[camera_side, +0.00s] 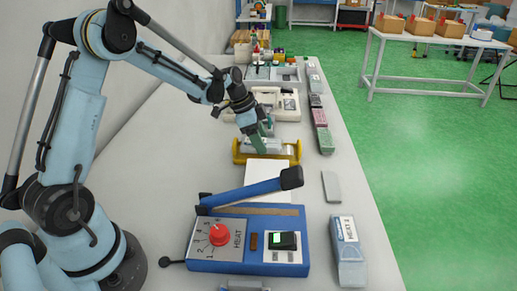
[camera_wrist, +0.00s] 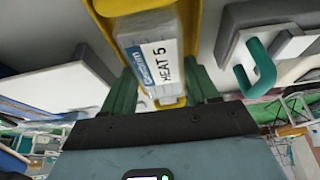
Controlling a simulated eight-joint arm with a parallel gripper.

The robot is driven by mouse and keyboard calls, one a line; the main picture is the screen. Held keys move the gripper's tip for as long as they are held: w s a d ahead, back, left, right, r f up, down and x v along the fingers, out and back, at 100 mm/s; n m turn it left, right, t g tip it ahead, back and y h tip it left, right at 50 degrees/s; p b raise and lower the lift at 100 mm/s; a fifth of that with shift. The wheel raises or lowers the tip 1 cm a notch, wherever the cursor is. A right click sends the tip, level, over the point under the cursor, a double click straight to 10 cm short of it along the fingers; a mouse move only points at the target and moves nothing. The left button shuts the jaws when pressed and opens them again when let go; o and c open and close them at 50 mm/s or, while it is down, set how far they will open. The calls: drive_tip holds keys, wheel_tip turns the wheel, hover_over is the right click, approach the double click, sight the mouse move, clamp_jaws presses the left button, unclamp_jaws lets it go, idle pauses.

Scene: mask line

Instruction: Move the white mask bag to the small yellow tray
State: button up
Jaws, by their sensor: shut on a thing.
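The small yellow tray (camera_side: 294,153) stands mid-table in the side view. It also shows in the wrist view, where its yellow rim (camera_wrist: 194,20) surrounds the bag. My gripper (camera_side: 261,148) points down at the tray with green fingers. In the wrist view my gripper (camera_wrist: 160,80) has a finger on each side of a pale grey-white mask bag (camera_wrist: 140,28) with a white "HEAT 5" label, and is shut on it. The bag is at the tray, within its rim as seen from the wrist. Whether it touches the tray floor is hidden.
A blue heat sealer (camera_side: 245,262) with a raised lever and a white sheet (camera_side: 268,173) are in front of the tray. A labelled clear bag (camera_side: 348,252) lies front right. Pink and green packs (camera_side: 322,130) line the right edge. A white machine (camera_side: 285,105) stands behind.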

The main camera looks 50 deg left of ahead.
drive_tip(key=shift+f, duration=0.1)
idle(0.6)
drive_tip(key=o, duration=1.1)
drive_tip(key=shift+r, duration=1)
drive_tip(key=shift+r, duration=3)
